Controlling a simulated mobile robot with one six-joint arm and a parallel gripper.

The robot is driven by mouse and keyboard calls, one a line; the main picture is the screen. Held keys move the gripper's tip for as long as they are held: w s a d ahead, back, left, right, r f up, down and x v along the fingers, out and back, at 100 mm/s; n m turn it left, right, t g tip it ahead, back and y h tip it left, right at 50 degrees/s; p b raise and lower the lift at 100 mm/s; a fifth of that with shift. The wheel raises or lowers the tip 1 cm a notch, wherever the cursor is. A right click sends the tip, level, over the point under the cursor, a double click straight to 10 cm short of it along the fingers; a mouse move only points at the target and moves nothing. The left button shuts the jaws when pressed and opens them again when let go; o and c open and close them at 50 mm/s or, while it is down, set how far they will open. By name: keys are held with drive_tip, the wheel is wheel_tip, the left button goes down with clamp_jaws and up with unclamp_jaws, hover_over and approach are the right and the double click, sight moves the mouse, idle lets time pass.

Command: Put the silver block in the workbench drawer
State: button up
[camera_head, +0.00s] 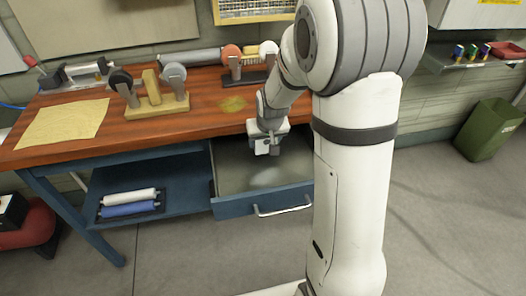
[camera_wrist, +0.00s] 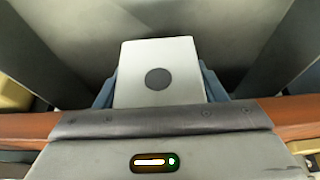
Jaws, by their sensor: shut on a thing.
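The silver block (camera_wrist: 158,60) is a light grey box with a dark round spot, held between the blue-grey fingers of my gripper (camera_wrist: 158,90) in the wrist view. In the head view my gripper (camera_head: 266,150) points down over the open workbench drawer (camera_head: 262,205), near its back. The drawer is blue-fronted with a pale handle and a grey inside. The block is hard to make out in the head view, and its height above the drawer floor cannot be told.
The wooden workbench top (camera_head: 60,148) lies just behind and above the drawer. On it stand a wooden stand (camera_head: 156,108) with round-headed tools and a yellow cloth (camera_head: 64,124). A blue shelf with rolls (camera_head: 128,207) is left of the drawer. A green bin (camera_head: 490,130) stands far right.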

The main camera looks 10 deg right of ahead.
sight(265, 150)
wheel_tip(265, 150, down, 4)
drive_tip(key=shift+f, duration=0.1)
idle(0.4)
drive_tip(key=o, duration=0.7)
drive_tip(key=shift+f+b, duration=0.15)
drive_tip(key=shift+b, duration=0.2)
drive_tip(key=o, duration=0.5)
